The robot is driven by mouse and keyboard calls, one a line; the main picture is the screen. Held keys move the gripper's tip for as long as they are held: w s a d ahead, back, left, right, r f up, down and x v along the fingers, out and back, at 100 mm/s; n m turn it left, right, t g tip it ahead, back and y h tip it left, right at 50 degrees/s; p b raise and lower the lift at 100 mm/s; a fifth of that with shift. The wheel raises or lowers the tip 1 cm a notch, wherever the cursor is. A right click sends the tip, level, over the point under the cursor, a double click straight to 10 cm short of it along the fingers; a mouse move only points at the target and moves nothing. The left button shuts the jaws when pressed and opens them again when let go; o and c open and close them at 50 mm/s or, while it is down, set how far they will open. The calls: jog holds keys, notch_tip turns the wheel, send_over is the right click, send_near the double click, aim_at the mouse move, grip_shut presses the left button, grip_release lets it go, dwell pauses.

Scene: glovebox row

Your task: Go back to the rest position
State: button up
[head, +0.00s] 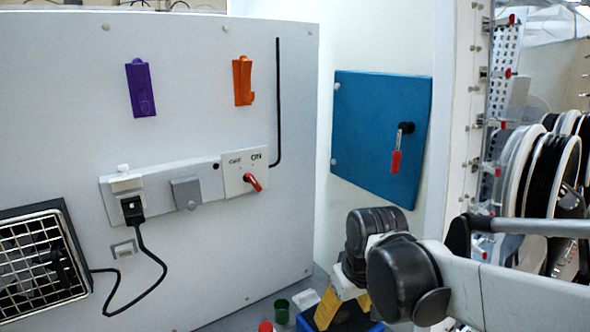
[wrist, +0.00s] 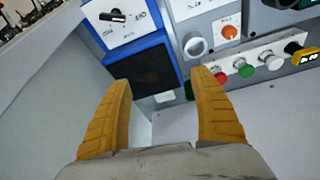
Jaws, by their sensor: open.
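My gripper (wrist: 163,112) shows in the wrist view with its two yellow fingers wide apart and nothing between them. Beyond the fingertips stands a blue-framed box (wrist: 141,48) with a dark square face and a black knob on a white plate. In the head view my arm comes in from the lower right and bends down, and a yellow part of it shows near the bottom edge. The fingertips are hidden there.
A blue door (head: 380,135) with a red-handled latch is on the wall behind my arm. A grey panel (head: 200,60) carries a purple holder (head: 141,88), an orange holder (head: 242,80), a red switch (head: 253,182) and a plugged cord. A green cup (head: 282,311) stands near a blue bin (head: 308,321).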

jog(key=s+d+m+t+b, duration=0.1)
jog(key=s+d+m+t, duration=0.3)
jog(key=s+d, duration=0.5)
jog(key=s, duration=0.2)
jog(key=shift+s+m+h, duration=0.3)
jog(key=shift+s+h, duration=0.1)
